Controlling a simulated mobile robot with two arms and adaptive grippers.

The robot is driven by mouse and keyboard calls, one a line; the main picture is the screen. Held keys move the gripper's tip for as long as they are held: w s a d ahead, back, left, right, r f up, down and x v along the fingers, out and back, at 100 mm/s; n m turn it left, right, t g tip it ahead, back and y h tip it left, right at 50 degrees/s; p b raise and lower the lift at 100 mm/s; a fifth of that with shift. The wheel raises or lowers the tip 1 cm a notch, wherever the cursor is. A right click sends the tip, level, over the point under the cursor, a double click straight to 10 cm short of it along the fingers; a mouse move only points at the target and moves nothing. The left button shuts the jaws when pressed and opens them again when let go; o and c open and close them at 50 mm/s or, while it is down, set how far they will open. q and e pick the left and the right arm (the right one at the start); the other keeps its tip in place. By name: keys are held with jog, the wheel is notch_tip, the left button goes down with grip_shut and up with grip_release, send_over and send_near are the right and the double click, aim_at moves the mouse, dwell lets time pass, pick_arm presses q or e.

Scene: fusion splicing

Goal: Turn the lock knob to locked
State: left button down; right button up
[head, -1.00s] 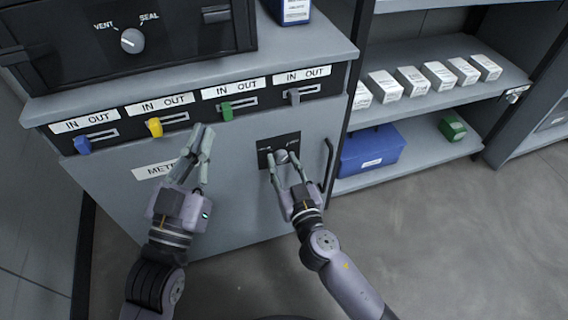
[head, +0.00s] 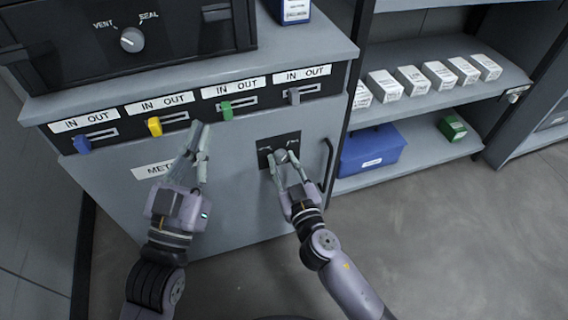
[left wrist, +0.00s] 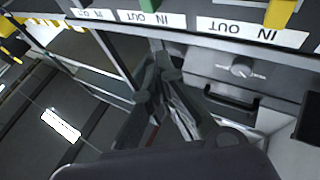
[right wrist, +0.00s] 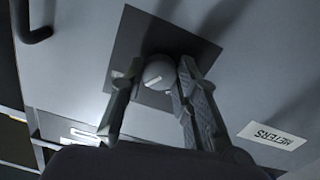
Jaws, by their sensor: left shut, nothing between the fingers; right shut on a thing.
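The lock knob (head: 281,156) is a round grey knob on a dark square plate (head: 265,144) on the grey cabinet front. My right gripper (head: 285,162) has its fingers on either side of the knob and is shut on it. In the right wrist view the knob (right wrist: 158,74) sits between the fingertips, with a pale slanted mark on its face. The plate's labels are partly hidden and too small to read. My left gripper (head: 202,128) is shut and empty, in front of the cabinet to the left of the knob.
A black vertical handle (head: 328,165) is just right of the knob plate. Blue, yellow, green and grey levers (head: 155,126) line the IN/OUT strip above. A METERS label (head: 153,170) lies behind my left gripper. Shelves with white boxes and a blue case (head: 370,150) stand right.

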jog(key=n, duration=0.2)
jog(key=shift+n, duration=0.3)
jog(key=n, duration=0.3)
jog(key=shift+n, duration=0.3)
jog(key=n, duration=0.4)
jog(key=shift+d+r+n, duration=0.1)
jog(key=shift+n, duration=0.2)
pick_arm(q)
jog(key=f+g, duration=0.1)
jog(key=w+f+g+y+p, duration=0.1)
jog(key=f, duration=0.1)
jog(key=shift+a+f, duration=0.1)
jog(key=shift+f, duration=0.1)
pick_arm(e)
jog(key=n, duration=0.5)
pick_arm(q)
jog(key=shift+f, duration=0.2)
pick_arm(e)
jog(key=o, duration=1.2)
jog(key=shift+c, duration=0.2)
pick_arm(q)
jog(key=shift+f, duration=0.1)
pick_arm(e)
jog(key=v, duration=1.2)
